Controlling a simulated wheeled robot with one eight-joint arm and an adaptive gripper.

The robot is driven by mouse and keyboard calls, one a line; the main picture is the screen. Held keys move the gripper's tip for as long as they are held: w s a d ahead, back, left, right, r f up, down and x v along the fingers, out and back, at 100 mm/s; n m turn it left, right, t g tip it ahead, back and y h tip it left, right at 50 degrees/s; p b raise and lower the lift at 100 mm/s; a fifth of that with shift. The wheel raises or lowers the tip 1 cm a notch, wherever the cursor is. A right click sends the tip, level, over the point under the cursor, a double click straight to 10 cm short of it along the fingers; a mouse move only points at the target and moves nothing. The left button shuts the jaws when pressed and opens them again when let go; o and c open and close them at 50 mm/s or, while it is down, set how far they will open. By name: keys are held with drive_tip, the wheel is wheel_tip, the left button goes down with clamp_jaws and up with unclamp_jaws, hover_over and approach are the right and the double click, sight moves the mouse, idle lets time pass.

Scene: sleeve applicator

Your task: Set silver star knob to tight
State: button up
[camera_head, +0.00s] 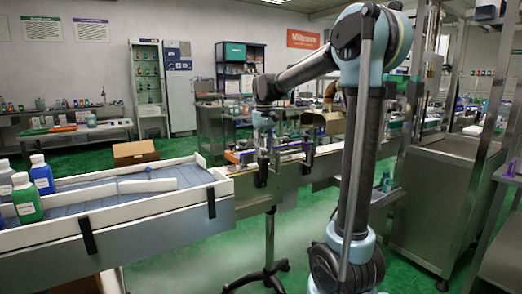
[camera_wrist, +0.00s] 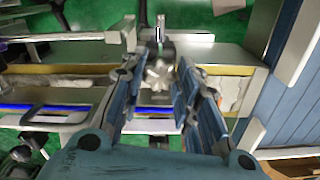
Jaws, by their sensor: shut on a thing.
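The silver star knob (camera_wrist: 158,74) shows in the wrist view as a pale lobed shape between my fingertips. My gripper (camera_wrist: 157,85) has its two blue-grey fingers on either side of the knob and is shut on it. In the head view my gripper (camera_head: 263,140) is at the conveyor line, beyond the near end of the white-walled table; the knob is too small to make out there. No tight mark or scale can be read in either view.
The white-walled conveyor table (camera_head: 150,216) holds a green bottle (camera_head: 26,200) and a blue bottle (camera_head: 41,176) at left. A stand with a dark wheeled base (camera_head: 268,278) is below the line. A steel cabinet (camera_head: 440,205) is at right. Green floor is open in front.

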sight(264, 150)
drive_tip(key=m, duration=0.4)
drive_tip(key=shift+m, duration=0.4)
drive_tip(key=m, duration=0.3)
drive_tip(key=shift+m, duration=0.3)
drive_tip(key=m, duration=0.3)
drive_tip(key=shift+m, duration=2)
drive_tip(key=o, duration=1.1)
drive_tip(key=shift+c, duration=0.2)
wheel_tip(264, 150, up, 12)
